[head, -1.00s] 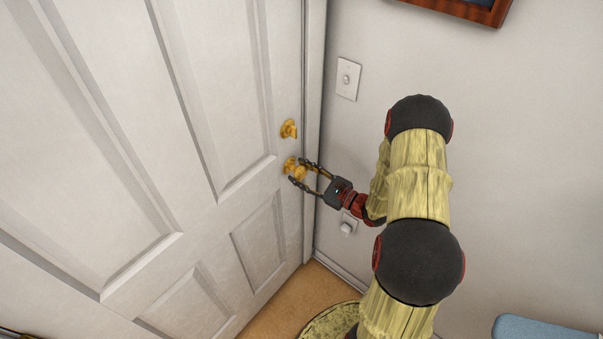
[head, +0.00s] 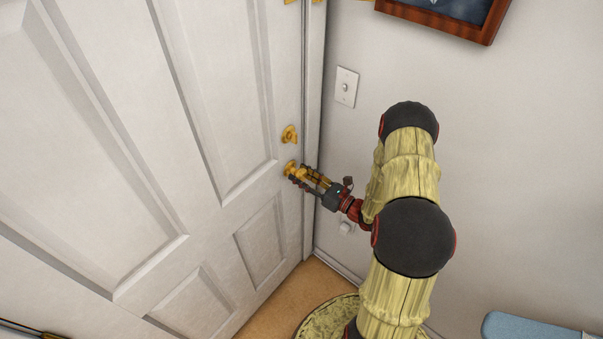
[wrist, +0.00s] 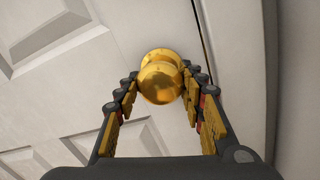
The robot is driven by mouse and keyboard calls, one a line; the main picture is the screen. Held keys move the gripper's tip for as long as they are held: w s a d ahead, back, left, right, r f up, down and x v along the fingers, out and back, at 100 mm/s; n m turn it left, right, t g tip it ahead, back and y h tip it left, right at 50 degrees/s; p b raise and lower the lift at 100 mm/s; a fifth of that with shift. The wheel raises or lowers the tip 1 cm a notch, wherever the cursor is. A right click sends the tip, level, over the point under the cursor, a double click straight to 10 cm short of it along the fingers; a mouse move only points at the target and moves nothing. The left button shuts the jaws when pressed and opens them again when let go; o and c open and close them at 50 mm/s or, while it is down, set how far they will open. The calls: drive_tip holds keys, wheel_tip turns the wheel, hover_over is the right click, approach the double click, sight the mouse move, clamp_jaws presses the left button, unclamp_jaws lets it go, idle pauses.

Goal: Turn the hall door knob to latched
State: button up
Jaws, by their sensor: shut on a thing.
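The hall door (head: 130,130) is white and panelled and fills the left of the head view. Its brass knob (head: 291,168) sits near the door's right edge, below a smaller brass lock fitting (head: 289,134). In the wrist view the round knob (wrist: 161,80) stands between my two fingers. My gripper (head: 303,175) is shut on the knob, with a finger on either side of it; it also shows in the wrist view (wrist: 160,88). The fingers partly hide the knob in the head view. I cannot tell the latch state.
A light switch (head: 346,87) and a dark wood-framed picture (head: 440,18) are on the wall at right. A white wall fitting (head: 347,227) is low behind my wrist. A blue surface (head: 540,328) shows at bottom right. The door meets its frame (head: 314,120) beside the knob.

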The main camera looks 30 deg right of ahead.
drive_tip(key=shift+m+p, duration=0.4)
drive_tip(key=shift+m, duration=0.5)
drive_tip(key=o, duration=1.1)
drive_tip(key=shift+c, duration=0.2)
drive_tip(key=shift+o, duration=0.6)
drive_tip(key=shift+s+d, duration=0.1)
drive_tip(key=v, duration=1.1)
drive_tip(key=shift+s, duration=0.35)
drive_tip(key=shift+f, duration=0.15)
